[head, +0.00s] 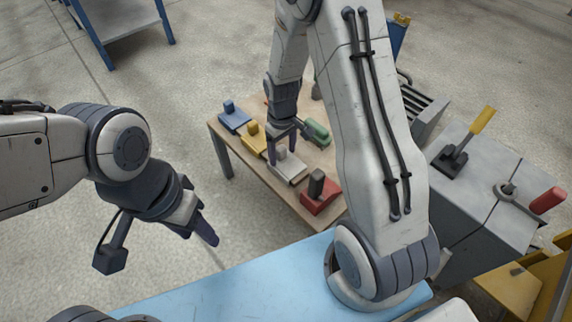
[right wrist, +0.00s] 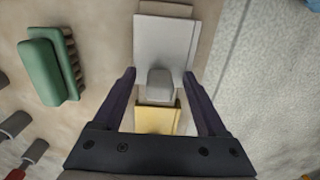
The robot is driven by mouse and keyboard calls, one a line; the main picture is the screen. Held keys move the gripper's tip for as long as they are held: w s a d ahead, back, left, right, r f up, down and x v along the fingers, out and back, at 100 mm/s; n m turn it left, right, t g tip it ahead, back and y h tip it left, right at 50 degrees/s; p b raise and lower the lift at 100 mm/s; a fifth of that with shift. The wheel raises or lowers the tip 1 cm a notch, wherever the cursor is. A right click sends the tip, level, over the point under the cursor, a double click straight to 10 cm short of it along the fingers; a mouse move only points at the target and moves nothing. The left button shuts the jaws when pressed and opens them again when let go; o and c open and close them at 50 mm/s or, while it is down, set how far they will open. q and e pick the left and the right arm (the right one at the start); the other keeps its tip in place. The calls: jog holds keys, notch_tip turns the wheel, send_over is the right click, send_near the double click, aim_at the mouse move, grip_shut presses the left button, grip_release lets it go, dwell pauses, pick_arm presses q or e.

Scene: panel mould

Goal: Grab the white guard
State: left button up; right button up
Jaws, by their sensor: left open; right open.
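The white guard (head: 285,168) lies on the wooden table, a pale flat plate with a grey upright knob. In the right wrist view the plate (right wrist: 165,38) is at the top centre and its knob (right wrist: 160,84) is between my right fingers. My right gripper (head: 288,138) is open over the guard, with a finger on each side of the knob; no contact shows. In the head view its fingers partly cover the knob. My left gripper (head: 203,228) is open and empty, away from the table, at the lower left.
The wooden table (head: 225,142) also holds a blue piece (head: 234,118), a yellow piece (head: 254,137), a green piece (head: 317,132) and a red piece (head: 320,196) close around the guard. A grey machine (head: 485,185) with yellow and red handles stands at the right.

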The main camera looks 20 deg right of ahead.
jog(key=shift+r, duration=0.1)
jog(key=shift+c, duration=0.3)
grip_shut()
